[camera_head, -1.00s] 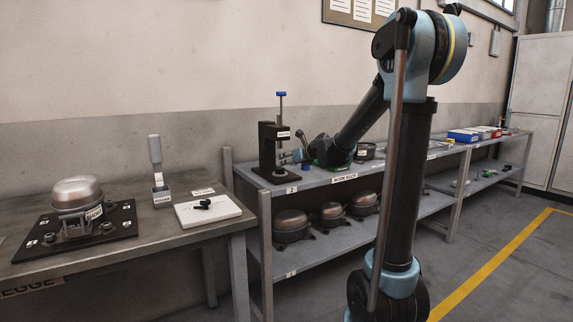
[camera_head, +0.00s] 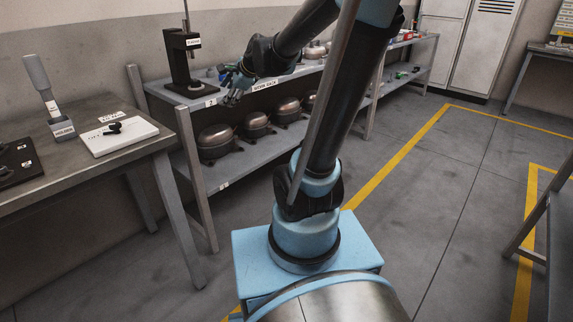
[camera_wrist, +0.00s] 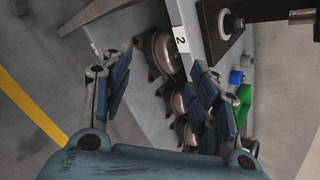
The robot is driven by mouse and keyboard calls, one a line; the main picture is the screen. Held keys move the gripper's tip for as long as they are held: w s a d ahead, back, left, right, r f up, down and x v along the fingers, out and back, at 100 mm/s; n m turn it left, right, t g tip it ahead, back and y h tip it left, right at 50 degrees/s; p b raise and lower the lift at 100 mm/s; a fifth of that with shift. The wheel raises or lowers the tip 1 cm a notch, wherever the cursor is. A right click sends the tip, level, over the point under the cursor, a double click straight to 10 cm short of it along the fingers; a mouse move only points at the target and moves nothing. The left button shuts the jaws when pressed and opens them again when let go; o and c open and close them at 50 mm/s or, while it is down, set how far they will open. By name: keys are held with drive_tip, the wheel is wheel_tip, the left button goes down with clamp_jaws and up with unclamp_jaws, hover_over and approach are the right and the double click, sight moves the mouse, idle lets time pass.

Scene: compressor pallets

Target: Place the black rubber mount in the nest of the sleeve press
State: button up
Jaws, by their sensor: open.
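The sleeve press (camera_head: 183,62) is a black frame on a black base, standing at the left end of the work rack. In the wrist view its base (camera_wrist: 207,17) shows a light ring (camera_wrist: 226,24) with a dark round centre, likely the nest. I cannot tell whether that centre is the black rubber mount. My gripper (camera_head: 236,94) is in front of the rack's edge, right of the press and apart from it. In the wrist view my gripper (camera_wrist: 162,62) has its fingers spread, with nothing seen between them.
Blue (camera_wrist: 236,77) and green (camera_wrist: 243,104) pieces lie on the rack top (camera_wrist: 208,48) near the press. Several compressors (camera_head: 217,141) stand on the lower shelf. A white plate with a small black item (camera_head: 114,128) lies on the left table. Floor in front is clear.

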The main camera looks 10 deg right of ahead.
drive_tip(key=s+d+f+n+g+h, duration=0.2)
drive_tip(key=s+d+f+n, duration=0.3)
drive_tip(key=s, duration=0.4)
drive_tip(key=s+d+f+n+g+h, duration=0.1)
drive_tip(key=s+d+f+n, duration=0.3)
drive_tip(key=s+n, duration=0.3)
drive_tip(key=s+d+f+n+g+h, duration=0.2)
drive_tip(key=s+d+f+n, duration=0.3)
drive_tip(key=s, duration=0.7)
drive_tip(key=shift+s+d+f+n+g+h, duration=0.2)
drive_tip(key=shift+d+f+n+g+h, duration=0.15)
drive_tip(key=shift+f, duration=0.2)
